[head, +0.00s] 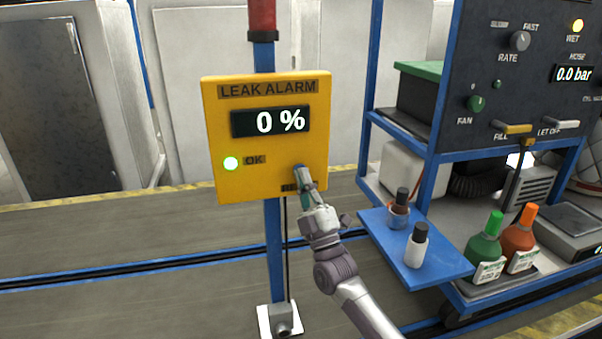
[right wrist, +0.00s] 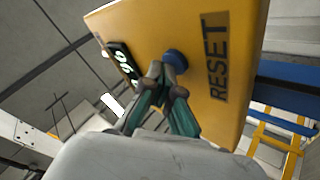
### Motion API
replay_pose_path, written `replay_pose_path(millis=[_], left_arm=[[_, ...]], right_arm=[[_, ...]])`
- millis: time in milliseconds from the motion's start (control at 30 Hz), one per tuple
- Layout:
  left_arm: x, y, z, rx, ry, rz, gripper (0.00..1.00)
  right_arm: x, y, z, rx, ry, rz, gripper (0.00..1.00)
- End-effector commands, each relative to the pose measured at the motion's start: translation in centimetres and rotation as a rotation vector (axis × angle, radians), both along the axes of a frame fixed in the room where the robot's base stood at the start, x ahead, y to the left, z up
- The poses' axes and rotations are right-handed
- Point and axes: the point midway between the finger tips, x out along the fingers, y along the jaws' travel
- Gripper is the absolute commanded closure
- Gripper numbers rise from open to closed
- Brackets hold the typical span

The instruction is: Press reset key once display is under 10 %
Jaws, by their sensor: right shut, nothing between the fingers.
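The yellow leak alarm box (head: 225,130) stands on a blue post. The round blue reset key (right wrist: 176,61) is on the front of the box, next to the label RESET (right wrist: 216,58) in the right wrist view. My right gripper (head: 303,177) is shut and empty, its fingertips (right wrist: 166,82) right at the key. I cannot tell whether they touch it. In the head view the gripper partly covers the key and its label. My left gripper is not in view.
A red lamp (head: 262,15) tops the post. To the right, a blue cart holds a dark control panel (head: 540,70) and a blue shelf (head: 450,262) with small bottles. Green (head: 484,243) and orange (head: 519,242) bottles stand lower right. The floor left of the post is clear.

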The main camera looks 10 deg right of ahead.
Motion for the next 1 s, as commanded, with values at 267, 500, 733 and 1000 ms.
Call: replay_pose_path(millis=[267, 500, 733, 1000], left_arm=[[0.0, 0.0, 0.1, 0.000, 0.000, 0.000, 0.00], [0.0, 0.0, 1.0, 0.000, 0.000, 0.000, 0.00], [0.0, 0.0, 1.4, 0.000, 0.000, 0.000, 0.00], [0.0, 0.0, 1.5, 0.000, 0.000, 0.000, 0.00]], right_arm=[[0.0, 0.0, 0.1, 0.001, -0.001, 0.000, 1.00], [-0.9, 0.0, 0.2, 0.002, 0.000, 0.000, 1.00], [-1.7, 0.0, 0.1, 0.001, -0.001, 0.000, 1.00], [-1.8, 0.0, 0.1, 0.001, 0.000, 0.001, 1.00]])
